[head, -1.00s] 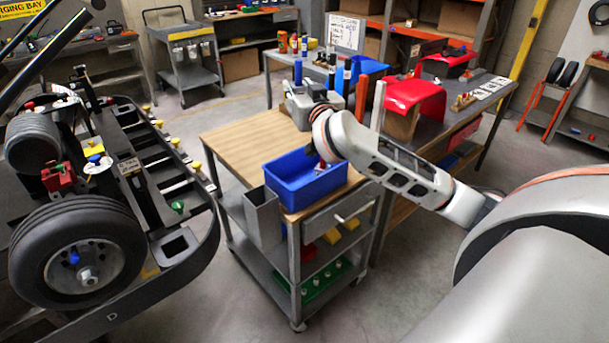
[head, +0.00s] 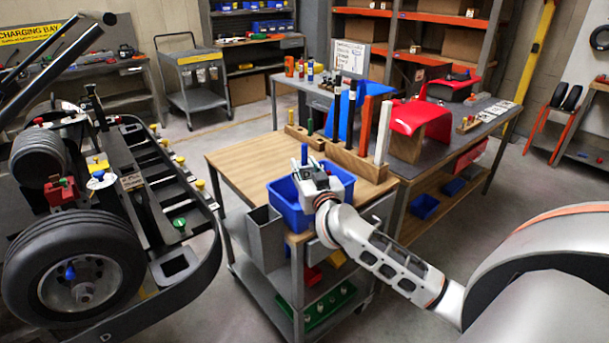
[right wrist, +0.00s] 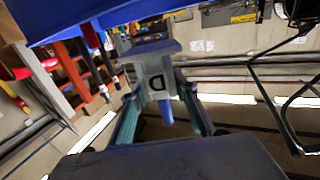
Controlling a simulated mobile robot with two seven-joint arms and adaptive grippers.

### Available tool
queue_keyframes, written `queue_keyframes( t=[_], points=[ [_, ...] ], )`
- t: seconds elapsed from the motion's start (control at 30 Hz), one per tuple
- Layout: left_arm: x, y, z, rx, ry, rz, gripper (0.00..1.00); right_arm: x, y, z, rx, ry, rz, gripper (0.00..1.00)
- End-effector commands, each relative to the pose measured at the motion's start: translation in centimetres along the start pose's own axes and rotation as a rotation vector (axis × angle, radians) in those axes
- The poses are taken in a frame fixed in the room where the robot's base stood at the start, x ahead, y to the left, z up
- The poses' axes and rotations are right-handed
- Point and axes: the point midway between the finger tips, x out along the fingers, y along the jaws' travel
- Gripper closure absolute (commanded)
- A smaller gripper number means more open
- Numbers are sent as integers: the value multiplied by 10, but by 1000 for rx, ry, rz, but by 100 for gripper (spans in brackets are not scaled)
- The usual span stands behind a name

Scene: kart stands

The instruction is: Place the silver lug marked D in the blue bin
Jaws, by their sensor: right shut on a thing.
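The silver lug marked D (right wrist: 156,75) shows in the right wrist view between the two fingers of my right gripper (right wrist: 160,92). The letter D faces the camera and a blue peg (right wrist: 167,113) sticks out of the lug. In the head view my right gripper (head: 316,182) is at the right part of the blue bin (head: 284,199), and a blue peg (head: 304,154) stands up at its tip. The gripper is shut on the lug. Whether the lug touches the bin is hidden. The bin's blue wall (right wrist: 85,18) fills the top left of the wrist view. My left gripper is out of view.
The bin stands on a wooden-topped cart (head: 240,160). A grey open box (head: 265,235) hangs at the cart's near side. A wooden block with tall posts (head: 357,161) stands behind the bin. The cart top left of the bin is clear.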

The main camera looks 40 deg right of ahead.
Motion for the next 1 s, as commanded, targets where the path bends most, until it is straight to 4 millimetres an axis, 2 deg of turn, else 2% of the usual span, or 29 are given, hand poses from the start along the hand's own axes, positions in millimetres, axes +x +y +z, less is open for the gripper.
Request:
queue_keyframes(
  t=[0.03, 0.13, 0.47, 1.0],
  points=[
    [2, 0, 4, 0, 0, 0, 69, 0, 0, 10, 2, -1, 1, 100],
    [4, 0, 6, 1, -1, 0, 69, 0, 0, 17, 2, 1, 1, 100],
    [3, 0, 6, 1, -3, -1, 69, 0, 0, 18, 0, 3, 0, 100],
    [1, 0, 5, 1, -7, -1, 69, 0, 0, 31, 0, 2, -1, 100]
  ],
)
